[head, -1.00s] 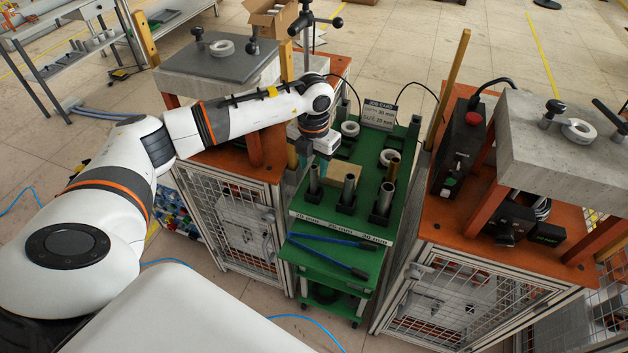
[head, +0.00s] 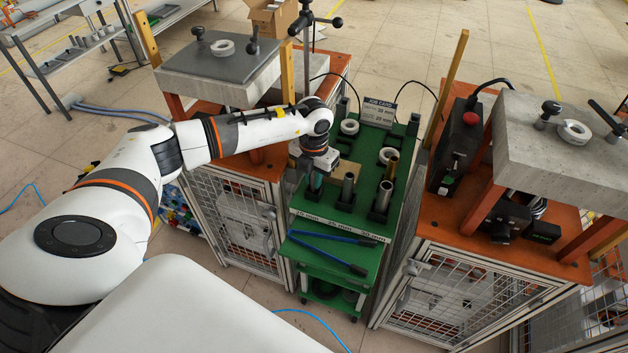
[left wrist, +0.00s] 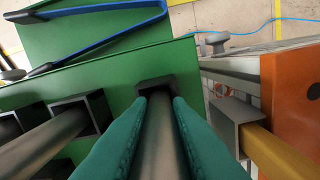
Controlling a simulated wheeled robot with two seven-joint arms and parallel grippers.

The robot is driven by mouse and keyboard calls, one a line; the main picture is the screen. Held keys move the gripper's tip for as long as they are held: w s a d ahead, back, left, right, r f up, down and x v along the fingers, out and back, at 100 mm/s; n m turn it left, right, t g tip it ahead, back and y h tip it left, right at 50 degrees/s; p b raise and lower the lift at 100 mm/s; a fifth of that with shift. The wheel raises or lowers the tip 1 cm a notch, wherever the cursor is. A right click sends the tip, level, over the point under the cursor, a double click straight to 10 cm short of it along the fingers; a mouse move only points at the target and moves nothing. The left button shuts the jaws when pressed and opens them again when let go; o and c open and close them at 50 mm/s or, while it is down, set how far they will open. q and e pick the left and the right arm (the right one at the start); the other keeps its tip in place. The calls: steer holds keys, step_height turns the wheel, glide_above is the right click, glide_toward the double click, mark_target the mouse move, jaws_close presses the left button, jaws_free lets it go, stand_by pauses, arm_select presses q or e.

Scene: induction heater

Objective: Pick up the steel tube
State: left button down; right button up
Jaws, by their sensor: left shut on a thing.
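Several steel tubes stand upright in black square holders at the front of the green cart top (head: 343,211). My left gripper (head: 316,183) is at the leftmost tube and mostly hides it in the head view. In the left wrist view, its teal fingers (left wrist: 166,105) are shut on this steel tube (left wrist: 157,140), one on each side. The tube's lower end meets its black holder (left wrist: 156,83). The middle steel tube (head: 348,188) and the right steel tube (head: 383,197) stand to the right, apart from the gripper. My right gripper is not in view.
A brass tube (head: 392,167), white rings (head: 349,126) and a job card (head: 379,112) are farther back on the cart. Orange benches with concrete-like slabs (head: 565,150) flank the cart.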

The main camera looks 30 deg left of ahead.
arm_select(q)
step_height(320, 180, up, 18)
steer(key=p, duration=0.3)
steer(key=shift+f, duration=0.2)
stand_by(0.6)
